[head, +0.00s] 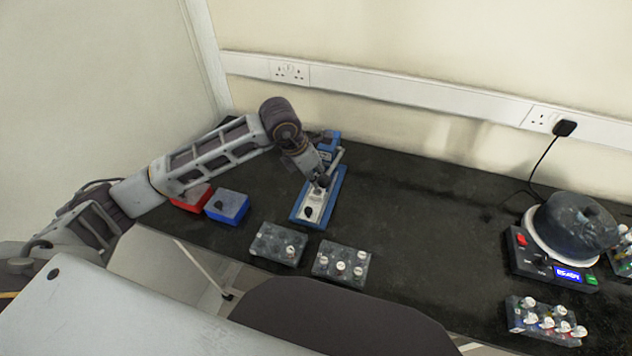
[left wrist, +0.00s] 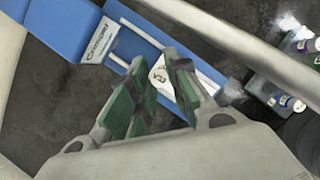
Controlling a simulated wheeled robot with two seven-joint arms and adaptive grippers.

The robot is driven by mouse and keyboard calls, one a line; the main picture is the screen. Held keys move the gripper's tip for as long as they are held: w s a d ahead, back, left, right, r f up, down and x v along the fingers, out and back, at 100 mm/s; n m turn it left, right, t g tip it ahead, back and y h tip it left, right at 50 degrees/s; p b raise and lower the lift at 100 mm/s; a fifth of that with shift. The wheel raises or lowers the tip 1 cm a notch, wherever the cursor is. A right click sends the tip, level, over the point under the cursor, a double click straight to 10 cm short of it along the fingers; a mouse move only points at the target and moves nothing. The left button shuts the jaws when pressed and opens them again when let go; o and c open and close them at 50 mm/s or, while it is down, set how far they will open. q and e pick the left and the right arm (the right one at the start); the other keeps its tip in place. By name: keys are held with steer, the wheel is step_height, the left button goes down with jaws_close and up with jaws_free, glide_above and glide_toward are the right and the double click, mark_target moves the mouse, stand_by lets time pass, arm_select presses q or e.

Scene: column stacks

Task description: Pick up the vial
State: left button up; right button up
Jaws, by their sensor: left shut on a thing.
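My left gripper (head: 321,183) is over the blue stand with a white plate (head: 335,187) on the dark bench. In the left wrist view, the green-padded fingers (left wrist: 157,88) are closed in on something. A small white piece with a dark mark (left wrist: 158,74) shows between the fingertips; I cannot tell for certain that it is the vial. The fingers hide most of what they hold. White-capped vials stand in two grey racks, one at the left (head: 278,245) and one beside it (head: 341,264). My right gripper is not in view.
A red box (head: 190,198) and a blue box (head: 227,206) sit left of the stand. At the right are a device with a lit display (head: 560,270) and dark round top, and another vial rack (head: 545,321). The bench middle (head: 430,220) is clear.

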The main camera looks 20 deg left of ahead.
arm_select(q)
step_height(320, 180, up, 13)
steer(key=shift+r, duration=0.15)
stand_by(0.4)
